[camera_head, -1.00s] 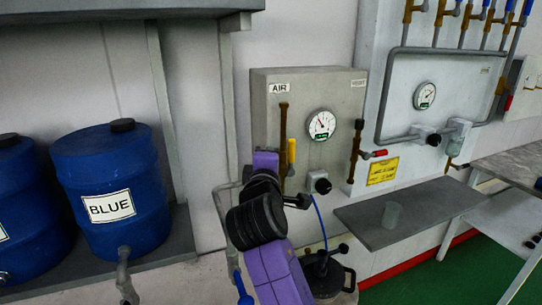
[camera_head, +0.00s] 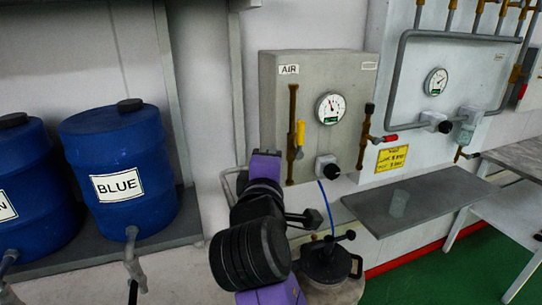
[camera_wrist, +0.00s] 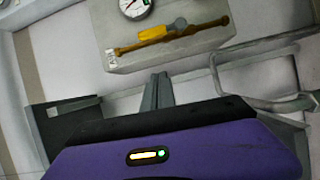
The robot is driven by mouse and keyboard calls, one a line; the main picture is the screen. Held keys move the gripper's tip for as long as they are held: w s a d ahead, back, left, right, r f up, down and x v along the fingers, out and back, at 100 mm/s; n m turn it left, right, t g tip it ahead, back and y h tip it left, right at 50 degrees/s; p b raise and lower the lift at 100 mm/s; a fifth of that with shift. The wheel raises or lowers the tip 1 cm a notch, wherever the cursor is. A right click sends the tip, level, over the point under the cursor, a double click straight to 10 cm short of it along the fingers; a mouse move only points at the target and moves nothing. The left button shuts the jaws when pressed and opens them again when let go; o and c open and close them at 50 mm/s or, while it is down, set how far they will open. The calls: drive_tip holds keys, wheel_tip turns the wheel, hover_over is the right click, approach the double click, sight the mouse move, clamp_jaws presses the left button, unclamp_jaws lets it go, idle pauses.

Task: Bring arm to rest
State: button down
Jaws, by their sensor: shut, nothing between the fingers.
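My gripper (camera_wrist: 160,90) shows in the wrist view as two grey fingers close together, with nothing held. It points toward the wall below the grey AIR panel (camera_wrist: 170,30) and appears apart from it. In the head view my purple and black arm rises from the bottom centre, in front of the wall below the AIR panel (camera_head: 345,110); the fingers are hard to make out there.
A blue drum labelled BLUE (camera_head: 122,165) stands on a shelf at left beside another blue drum (camera_head: 28,190). A clear cup (camera_head: 399,203) sits on a grey shelf (camera_head: 440,200) at right.

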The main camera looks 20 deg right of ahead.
idle(0.3)
drive_tip(key=a+r+m+t+y, duration=0.2)
drive_tip(key=a+r+t+y, duration=0.1)
drive_tip(key=a+t+y, duration=0.15)
drive_tip(key=s+a+f+m+y, duration=0.2)
drive_tip(key=s+f+y, duration=0.3)
drive_tip(key=s+f, duration=0.7)
drive_tip(key=s+d+f+m+g, duration=0.2)
drive_tip(key=s+f, duration=0.3)
drive_tip(key=s, duration=0.6)
drive_tip(key=s+d+f+m+g+h, duration=0.1)
drive_tip(key=s+f, duration=0.4)
drive_tip(key=s, duration=0.6)
drive_tip(key=s+d+f+m+g+h, duration=0.1)
drive_tip(key=s+d+f+m+g, duration=0.2)
drive_tip(key=s, duration=0.8)
wheel_tip(320, 180, down, 3)
drive_tip(key=shift+s+d+f+m, duration=0.1)
drive_tip(key=shift+s+d+m, duration=0.25)
drive_tip(key=shift+d+m, duration=0.8)
